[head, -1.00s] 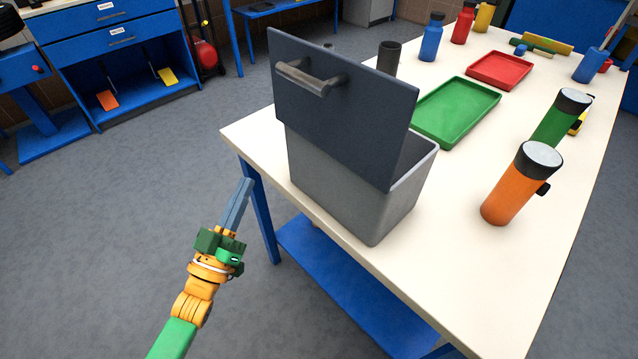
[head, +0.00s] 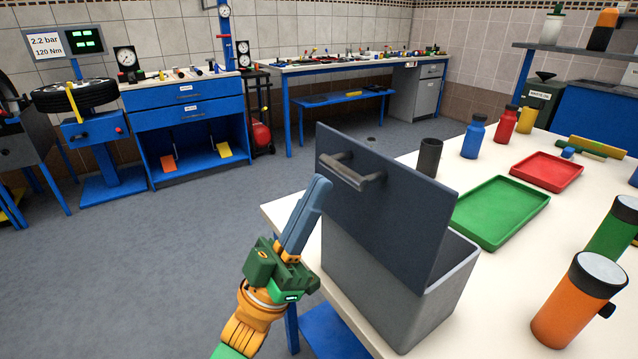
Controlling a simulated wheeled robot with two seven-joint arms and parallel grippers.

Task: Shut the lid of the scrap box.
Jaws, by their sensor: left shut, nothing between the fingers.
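The scrap box (head: 370,288) is a grey open-topped bin near the left edge of the white table. Its dark blue-grey lid (head: 390,205) stands raised, nearly upright, with a grey bar handle (head: 350,174) on the side facing left. The box's inside shows only in part behind the lid. My left gripper (head: 321,182) is shut and empty, its fingers pointing up just left of the lid's handle side. Whether it touches the lid cannot be told; a small gap seems to show. My right gripper is not in view.
The white table (head: 500,300) also holds a green tray (head: 500,212), a red tray (head: 546,171), a black cup (head: 429,157), an orange flask (head: 575,305) and several bottles. Open floor (head: 140,270) lies to the left.

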